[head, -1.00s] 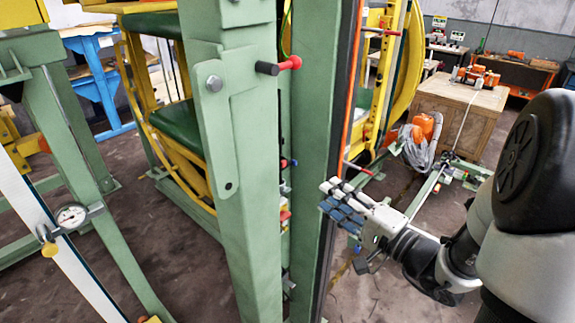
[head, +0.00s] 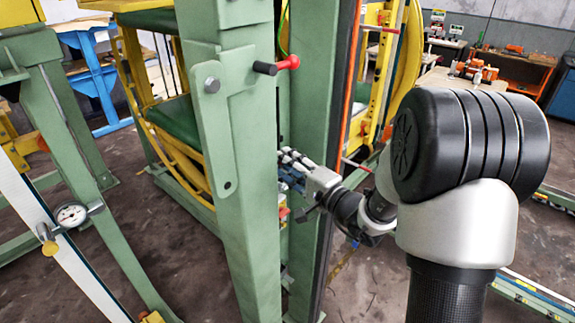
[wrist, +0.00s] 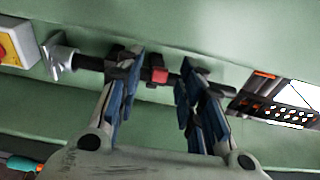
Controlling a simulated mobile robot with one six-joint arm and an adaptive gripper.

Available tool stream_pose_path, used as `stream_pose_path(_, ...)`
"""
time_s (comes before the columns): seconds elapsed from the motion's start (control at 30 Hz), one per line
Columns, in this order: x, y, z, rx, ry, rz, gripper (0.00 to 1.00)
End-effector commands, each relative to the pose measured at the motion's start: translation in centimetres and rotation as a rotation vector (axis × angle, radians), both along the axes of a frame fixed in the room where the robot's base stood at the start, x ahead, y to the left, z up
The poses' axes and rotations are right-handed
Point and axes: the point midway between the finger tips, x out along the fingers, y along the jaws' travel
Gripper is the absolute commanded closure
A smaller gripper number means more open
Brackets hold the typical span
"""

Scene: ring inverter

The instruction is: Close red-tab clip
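In the wrist view the red-tab clip (wrist: 159,76) shows as a small red block on a dark horizontal rod, against a green beam. My gripper (wrist: 163,74) is open, with one blue-padded finger to the left of the red tab and one to the right. A gap shows between the tab and the right finger; I cannot tell whether the left finger touches the dark part beside it. In the head view my gripper (head: 291,168) reaches into the gap between two green posts, its tips partly behind the front post. The clip cannot be made out there.
A red-and-black handle (head: 277,66) sticks out from the front green post (head: 252,200), above my gripper. A metal bracket (wrist: 60,56) and a yellow box with a red button (wrist: 18,43) lie left in the wrist view. A perforated metal strip (wrist: 272,109) lies right.

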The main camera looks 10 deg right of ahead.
Motion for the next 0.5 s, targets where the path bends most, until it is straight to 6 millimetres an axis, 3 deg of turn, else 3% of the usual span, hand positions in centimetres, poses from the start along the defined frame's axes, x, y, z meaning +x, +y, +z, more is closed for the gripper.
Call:
stream_pose_path(0.17, -0.03, -0.01, -0.01, 0.000, 0.000, 0.000, 0.66)
stream_pose_path(0.5, -0.05, -0.03, 0.00, 0.000, 0.000, 0.000, 0.89)
